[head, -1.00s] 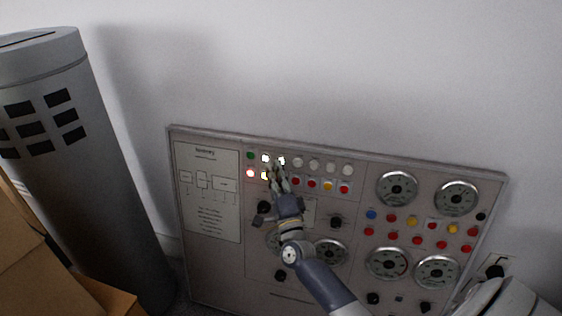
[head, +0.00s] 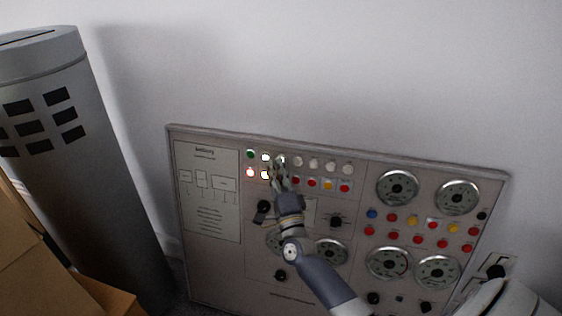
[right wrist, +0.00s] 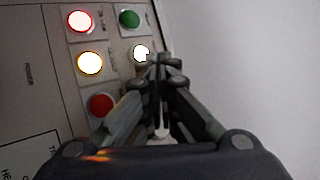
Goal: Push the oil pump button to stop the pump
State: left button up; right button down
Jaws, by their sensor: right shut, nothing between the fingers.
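The control panel (head: 205,250) leans against the wall with two rows of round buttons at its top left. The label print is too small to tell which button is the oil pump's. A green button (head: 250,154), a lit white button (head: 266,157), a lit red button (head: 250,172) and a lit yellow one (head: 265,174) show there. My right gripper (head: 280,163) is shut and empty at the third top-row button, which it partly hides. In the right wrist view its fingertips (right wrist: 160,62) are beside the lit white button (right wrist: 141,53); contact cannot be told. My left gripper is out of view.
Several gauges (head: 397,188), more coloured buttons (head: 372,214) and dark knobs (head: 335,221) fill the rest of the panel. A grey cylinder (head: 100,190) and cardboard boxes (head: 30,255) stand at the left. The wall above the panel is bare.

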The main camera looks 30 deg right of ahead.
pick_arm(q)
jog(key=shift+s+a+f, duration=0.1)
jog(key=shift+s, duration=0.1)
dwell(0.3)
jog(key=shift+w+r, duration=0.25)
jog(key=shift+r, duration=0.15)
